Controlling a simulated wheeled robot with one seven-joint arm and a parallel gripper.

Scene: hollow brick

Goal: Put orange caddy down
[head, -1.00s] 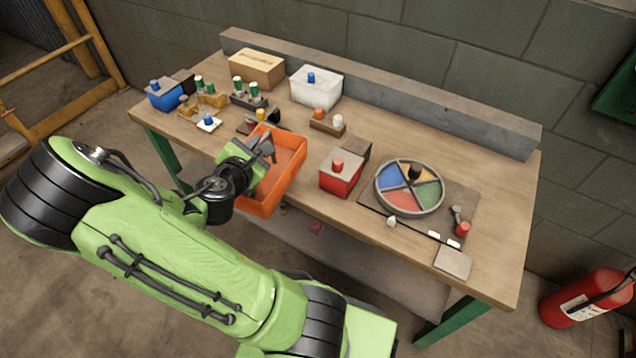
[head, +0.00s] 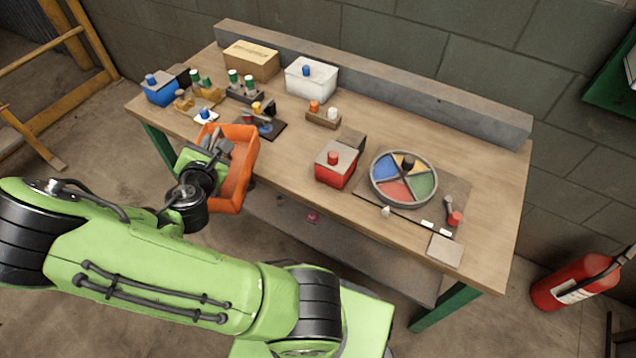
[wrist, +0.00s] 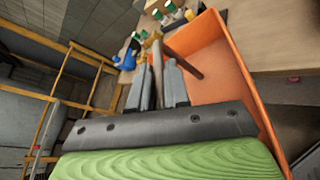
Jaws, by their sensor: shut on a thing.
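The orange caddy (head: 238,176) is an open tray-like box at the front left of the workbench in the head view. It hangs at or just beyond the bench's front edge, and I cannot tell whether any part touches the bench. My gripper (head: 212,143) reaches it from the left and is shut on it. In the wrist view the caddy (wrist: 222,75) fills the right side. There the gripper's two fingers (wrist: 160,85) close around a brown bar-like part at the caddy's side, probably its handle.
The workbench (head: 290,163) has a bare strip along its front between the caddy and a red box (head: 336,168). A yellow railing (head: 75,45) stands left.

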